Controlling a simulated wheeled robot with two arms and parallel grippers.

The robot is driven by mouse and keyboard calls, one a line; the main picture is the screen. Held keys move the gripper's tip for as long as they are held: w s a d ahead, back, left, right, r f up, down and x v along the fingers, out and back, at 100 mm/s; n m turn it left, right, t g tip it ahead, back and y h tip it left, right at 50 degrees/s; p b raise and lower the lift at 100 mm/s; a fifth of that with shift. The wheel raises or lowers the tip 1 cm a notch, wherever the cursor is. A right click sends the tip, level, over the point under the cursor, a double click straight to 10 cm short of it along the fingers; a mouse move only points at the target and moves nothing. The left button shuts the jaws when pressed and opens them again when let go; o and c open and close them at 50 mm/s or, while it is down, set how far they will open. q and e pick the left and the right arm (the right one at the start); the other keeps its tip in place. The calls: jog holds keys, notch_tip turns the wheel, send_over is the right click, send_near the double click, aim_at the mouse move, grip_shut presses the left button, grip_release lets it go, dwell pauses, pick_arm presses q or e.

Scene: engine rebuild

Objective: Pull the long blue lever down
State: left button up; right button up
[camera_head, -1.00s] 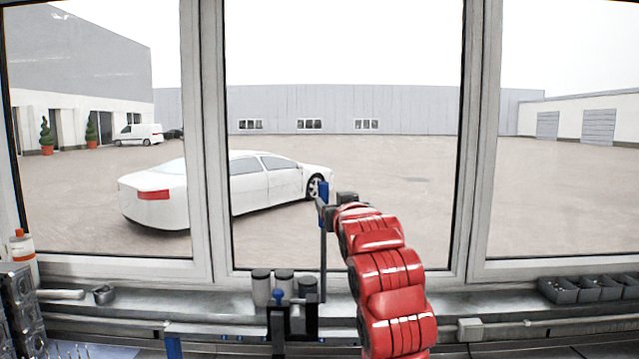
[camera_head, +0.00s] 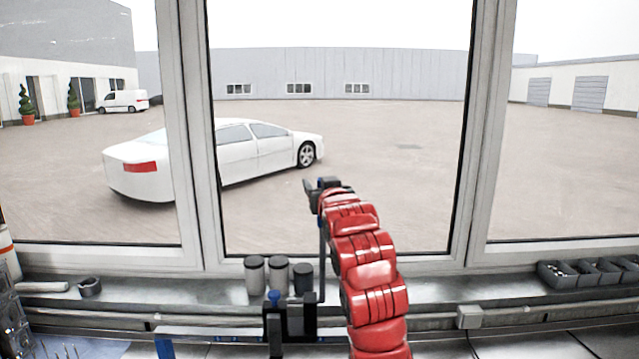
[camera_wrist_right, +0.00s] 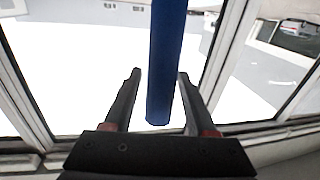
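The long lever has a blue handle (camera_wrist_right: 166,60) and a thin dark shaft (camera_head: 322,262) that stands upright beside the window in the head view. My right gripper (camera_head: 311,190) is at the lever's top and hides most of the handle there. In the right wrist view, my right gripper (camera_wrist_right: 159,76) is open, with the blue handle between its spread fingers. A gap shows on the left side of the handle; contact on the right side is hard to judge. My left gripper is not in view.
A black fixture (camera_head: 289,322) with a short blue-knobbed lever (camera_head: 275,297) stands at the lever's foot. Grey cylinders (camera_head: 278,273) stand behind it on the sill. Dark bins (camera_head: 590,274) sit at the right. The window (camera_head: 340,130) is behind the lever.

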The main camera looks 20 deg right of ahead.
jog(key=shift+w+f, duration=0.1)
grip_shut()
dwell(1.1)
